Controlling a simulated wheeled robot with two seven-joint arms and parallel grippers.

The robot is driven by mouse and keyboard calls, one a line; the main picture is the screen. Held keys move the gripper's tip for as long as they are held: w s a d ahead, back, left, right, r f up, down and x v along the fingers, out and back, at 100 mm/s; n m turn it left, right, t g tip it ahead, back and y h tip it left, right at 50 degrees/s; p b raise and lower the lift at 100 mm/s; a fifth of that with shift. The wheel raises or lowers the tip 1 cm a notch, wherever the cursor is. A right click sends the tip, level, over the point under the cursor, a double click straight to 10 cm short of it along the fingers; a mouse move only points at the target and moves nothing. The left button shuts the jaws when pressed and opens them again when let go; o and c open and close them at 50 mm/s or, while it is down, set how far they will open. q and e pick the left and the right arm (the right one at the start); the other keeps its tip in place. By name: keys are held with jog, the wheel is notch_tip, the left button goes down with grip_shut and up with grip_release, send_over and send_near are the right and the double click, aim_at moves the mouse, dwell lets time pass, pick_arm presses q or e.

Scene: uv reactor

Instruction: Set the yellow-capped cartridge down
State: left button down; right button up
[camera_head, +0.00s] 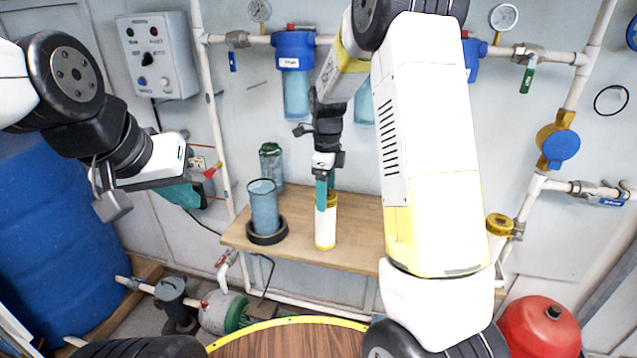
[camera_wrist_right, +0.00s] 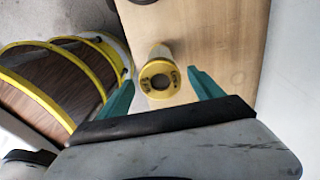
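The yellow-capped cartridge (camera_head: 326,229), white with yellow ends, stands upright on the wooden bench (camera_head: 365,250), right of the blue cup. The right wrist view looks down on its yellow cap (camera_wrist_right: 160,79), which has a dark central hole. My right gripper (camera_head: 325,192) is directly above it, pointing down. In the right wrist view my right gripper's teal fingers (camera_wrist_right: 162,92) are open on either side of the cap, with visible gaps. My left gripper (camera_head: 190,192) hangs at the left, away from the bench; its finger opening is unclear.
A translucent blue cup (camera_head: 263,205) stands in a black ring (camera_head: 267,237) on the bench. A green-topped container (camera_head: 271,165) stands behind it. Blue filter housings (camera_head: 295,75) hang from the wall pipe. A yellow-rimmed wooden round top (camera_head: 290,340) is in front.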

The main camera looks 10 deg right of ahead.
jog(key=s+d+r+n+t+y, duration=0.1)
jog(key=s+r+n, duration=0.15)
jog(key=r, duration=0.55)
jog(key=s+d+r+n, duration=0.1)
jog(key=s+r+n, duration=0.15)
jog(key=r, duration=0.55)
jog(key=s+r+n+t+y, duration=0.1)
jog(key=s+n+t, duration=0.4)
jog(key=s+n, duration=1.3)
jog(key=shift+s+d+r, duration=0.25)
jog(key=shift+s+r, duration=0.45)
jog(key=shift+s, duration=0.6)
